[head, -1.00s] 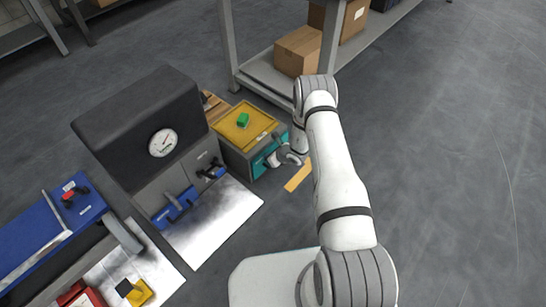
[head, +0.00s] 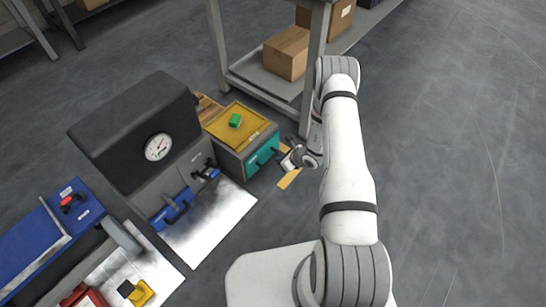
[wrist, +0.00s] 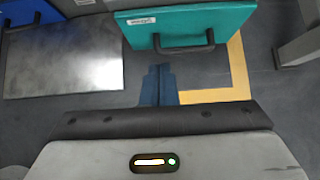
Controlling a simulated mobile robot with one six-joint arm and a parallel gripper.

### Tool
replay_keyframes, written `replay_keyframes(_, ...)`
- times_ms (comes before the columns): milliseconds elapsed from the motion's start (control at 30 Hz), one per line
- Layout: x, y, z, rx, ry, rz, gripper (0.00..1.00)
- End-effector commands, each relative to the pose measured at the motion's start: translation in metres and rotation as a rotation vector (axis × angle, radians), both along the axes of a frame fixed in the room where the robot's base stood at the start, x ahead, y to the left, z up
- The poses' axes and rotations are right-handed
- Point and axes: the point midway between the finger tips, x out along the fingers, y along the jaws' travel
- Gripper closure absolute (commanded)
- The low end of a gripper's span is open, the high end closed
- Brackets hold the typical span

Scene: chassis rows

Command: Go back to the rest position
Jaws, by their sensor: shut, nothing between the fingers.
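My gripper (head: 286,162) is in front of the teal drawer front (head: 262,155) of a small grey cabinet, to its right in the head view. In the wrist view the blue fingers (wrist: 158,72) are together with nothing between them. They point toward the teal drawer front (wrist: 190,25) and its dark handle (wrist: 185,46), with floor showing between fingertips and handle. The drawer looks closed. My white arm reaches from the bottom of the head view up and back down to the gripper.
A yellow tray (head: 222,120) with a green block (head: 235,120) tops the cabinet. A dark machine with a gauge (head: 158,146) stands left of it. A grey shelf (head: 262,78) with cardboard boxes (head: 287,53) is behind the arm. The floor (head: 450,160) at right is clear.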

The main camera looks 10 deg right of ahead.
Motion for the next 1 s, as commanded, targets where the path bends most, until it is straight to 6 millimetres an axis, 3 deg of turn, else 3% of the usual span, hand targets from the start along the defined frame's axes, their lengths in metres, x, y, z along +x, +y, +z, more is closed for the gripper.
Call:
replay_keyframes(367, -0.006, -0.004, 0.008, -0.001, -0.001, 0.003, 1.0)
replay_keyframes(467, -0.001, -0.001, 0.027, -0.005, -0.018, 0.034, 1.0)
replay_keyframes(567, 0.007, 0.009, 0.074, -0.016, -0.063, 0.121, 1.0)
replay_keyframes(733, 0.012, 0.036, 0.193, -0.059, -0.178, 0.371, 1.0)
replay_keyframes(1000, -0.02, 0.073, 0.367, -0.176, -0.342, 0.789, 1.0)
